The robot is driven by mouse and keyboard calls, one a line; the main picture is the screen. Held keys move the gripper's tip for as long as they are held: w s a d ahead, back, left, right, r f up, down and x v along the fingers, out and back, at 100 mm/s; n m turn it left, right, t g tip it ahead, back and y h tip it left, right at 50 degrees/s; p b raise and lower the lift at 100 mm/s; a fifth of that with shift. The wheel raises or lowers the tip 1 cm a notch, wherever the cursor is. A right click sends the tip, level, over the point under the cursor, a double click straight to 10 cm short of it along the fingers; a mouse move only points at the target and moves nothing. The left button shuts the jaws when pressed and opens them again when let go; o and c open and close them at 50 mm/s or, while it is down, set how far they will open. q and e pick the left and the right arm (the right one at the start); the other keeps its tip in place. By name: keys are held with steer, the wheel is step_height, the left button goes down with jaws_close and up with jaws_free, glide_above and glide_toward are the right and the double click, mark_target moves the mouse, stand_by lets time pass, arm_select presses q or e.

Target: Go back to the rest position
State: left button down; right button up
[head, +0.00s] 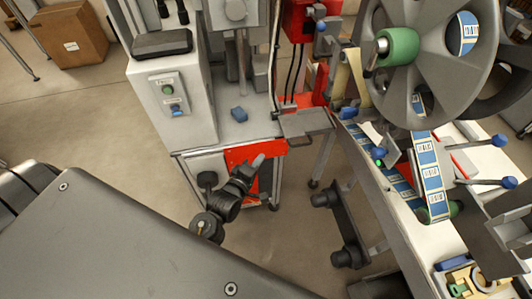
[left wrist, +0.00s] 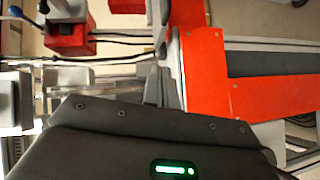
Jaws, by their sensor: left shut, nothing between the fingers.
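My left gripper (head: 256,163) is in the middle of the head view, in front of the red panel of the grey machine. Its fingers are together with nothing between them. In the left wrist view the dark gripper body with a green light fills the bottom, and the narrow fingers (left wrist: 168,88) point up past it toward the machine's parts. I cannot tell whether the gripper touches the red panel. My right gripper is not in view.
The grey machine (head: 197,135) with a green and a blue button stands ahead. A large grey reel (head: 440,35) and a blue label strip (head: 430,172) are on the labelling table at right. A cardboard box (head: 72,38) sits far left. Open floor (head: 80,120) lies at left.

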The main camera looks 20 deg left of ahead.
arm_select(q)
steer(key=shift+s+r, duration=0.1)
steer(key=shift+s, duration=0.45)
steer(key=s+d+f+m+g, duration=0.1)
steer(key=s+f+m+g, duration=0.3)
steer(key=f, duration=0.7)
steer(key=s+d+f+m+g, duration=0.1)
steer(key=s+f+m+g, duration=0.1)
steer(key=s+f+m, duration=0.6)
steer(key=s+d+f+m+g, duration=0.1)
steer(key=s+d+f+g, duration=0.2)
steer(key=f, duration=1)
steer(key=s+a+f+m+g, duration=0.1)
steer(key=s+a+f+g, duration=0.1)
steer(key=s, duration=0.6)
steer(key=s+a+f+m+g, duration=0.2)
steer(key=s+a+f, duration=0.2)
steer(key=s+f, duration=0.2)
steer(key=s+a+f+m+g, duration=0.1)
steer(key=s+a+f+g, duration=0.1)
steer(key=s, duration=0.9)
steer(key=shift+a+f+m+y, duration=0.4)
steer(key=shift+a+f, duration=0.45)
steer(key=shift+f, duration=0.05)
